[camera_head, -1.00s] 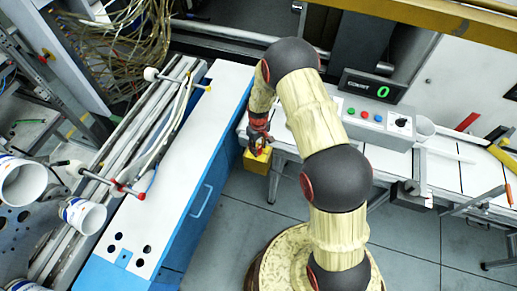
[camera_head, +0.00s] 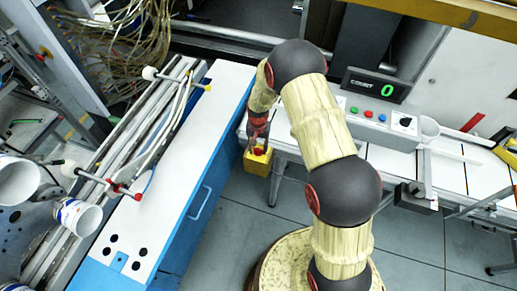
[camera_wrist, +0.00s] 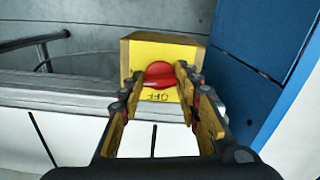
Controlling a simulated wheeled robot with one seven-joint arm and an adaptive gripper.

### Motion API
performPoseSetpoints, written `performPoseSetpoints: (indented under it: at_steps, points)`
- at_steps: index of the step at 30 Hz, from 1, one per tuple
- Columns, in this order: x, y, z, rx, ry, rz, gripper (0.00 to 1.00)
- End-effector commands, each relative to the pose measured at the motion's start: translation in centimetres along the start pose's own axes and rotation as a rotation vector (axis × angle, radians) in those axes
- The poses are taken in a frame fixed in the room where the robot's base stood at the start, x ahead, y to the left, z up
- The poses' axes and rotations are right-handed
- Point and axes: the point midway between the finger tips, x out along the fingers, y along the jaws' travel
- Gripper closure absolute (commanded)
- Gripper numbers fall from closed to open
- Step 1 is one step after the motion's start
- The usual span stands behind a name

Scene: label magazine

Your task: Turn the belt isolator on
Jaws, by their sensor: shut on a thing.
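The belt isolator is a yellow box (camera_head: 257,163) at the near end of the white conveyor table, beside the blue cabinet. In the wrist view its yellow body (camera_wrist: 190,41) carries a rounded red knob (camera_wrist: 159,72), with the dark lettering OFF on the yellow face beside it. My gripper (camera_head: 258,147) reaches down to the box from above. In the wrist view my gripper (camera_wrist: 160,79) has its two fingers on either side of the red knob, shut on it. The fingertips hide the knob's side edges, and its exact turn angle is hard to tell.
The blue cabinet with a white top (camera_head: 185,150) stands close left of the isolator. A grey control panel (camera_head: 375,124) with coloured buttons and a black counter display (camera_head: 375,86) reading 0 stand to the right. Open floor (camera_head: 232,225) lies below.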

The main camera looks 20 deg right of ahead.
Motion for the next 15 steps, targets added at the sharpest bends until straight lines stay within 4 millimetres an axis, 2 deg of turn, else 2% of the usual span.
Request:
performPoseSetpoints:
  at_steps: [6, 15]
  points:
    - [-0.04, -0.10, -0.07, 0.101, 0.002, -0.001, 0.92]
    - [-0.06, -0.12, -0.07, 0.156, 0.002, -0.001, 0.92]
